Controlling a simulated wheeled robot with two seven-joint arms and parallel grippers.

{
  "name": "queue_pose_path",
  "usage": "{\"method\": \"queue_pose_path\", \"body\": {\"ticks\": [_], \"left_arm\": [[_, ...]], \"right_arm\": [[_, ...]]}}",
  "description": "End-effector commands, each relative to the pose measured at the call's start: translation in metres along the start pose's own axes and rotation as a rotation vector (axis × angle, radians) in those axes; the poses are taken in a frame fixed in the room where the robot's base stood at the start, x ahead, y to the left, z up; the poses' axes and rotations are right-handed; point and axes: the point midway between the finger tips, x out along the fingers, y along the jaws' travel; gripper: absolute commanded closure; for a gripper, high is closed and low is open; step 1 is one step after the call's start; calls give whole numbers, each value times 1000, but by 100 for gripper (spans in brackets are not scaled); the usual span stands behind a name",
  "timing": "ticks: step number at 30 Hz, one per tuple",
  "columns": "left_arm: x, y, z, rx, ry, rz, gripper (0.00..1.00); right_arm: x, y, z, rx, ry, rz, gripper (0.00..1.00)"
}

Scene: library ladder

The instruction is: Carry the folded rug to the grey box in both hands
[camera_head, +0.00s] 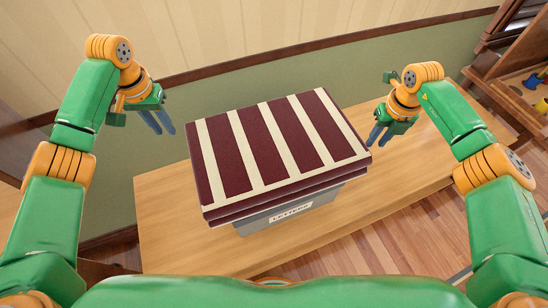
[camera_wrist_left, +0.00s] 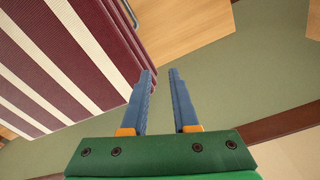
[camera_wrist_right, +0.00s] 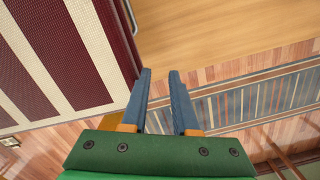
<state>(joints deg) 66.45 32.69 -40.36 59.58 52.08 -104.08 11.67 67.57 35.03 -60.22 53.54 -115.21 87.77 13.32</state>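The folded rug (camera_head: 278,150), maroon with cream stripes, lies flat on top of the grey box (camera_head: 290,217), whose front label reads "LETTERS". The rug hides the top of the box. My left gripper (camera_head: 165,128) is open and empty, just beyond the rug's left edge and apart from it. The rug (camera_wrist_left: 75,55) fills the left of the left wrist view, beside the open fingers (camera_wrist_left: 162,75). My right gripper (camera_head: 374,138) is open beside the rug's right edge, with a small gap or none. The rug (camera_wrist_right: 70,60) also shows left of the right fingers (camera_wrist_right: 159,75).
The box stands on a wooden bench (camera_head: 180,240), bare to the left and right of it. A green and cream panelled wall (camera_head: 270,80) rises behind. A wooden shelf unit (camera_head: 520,70) with small coloured items stands at the far right.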

Motion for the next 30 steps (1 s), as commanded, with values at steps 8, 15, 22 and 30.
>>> {"method": "queue_pose_path", "body": {"ticks": [8, 15, 22, 30], "left_arm": [[-59, 0, -1, 0, 1, 2, 72], [-66, 0, 0, 1, -2, 1, 72], [-65, 0, 0, 0, -1, 1, 72], [-65, 0, 0, 0, -1, 1, 72]], "right_arm": [[0, 0, 0, 0, 0, 0, 72], [-36, -1, 1, 0, -6, -1, 72], [-98, 0, 1, 0, -5, 0, 72], [-120, 0, 0, 0, 0, 0, 72]]}}
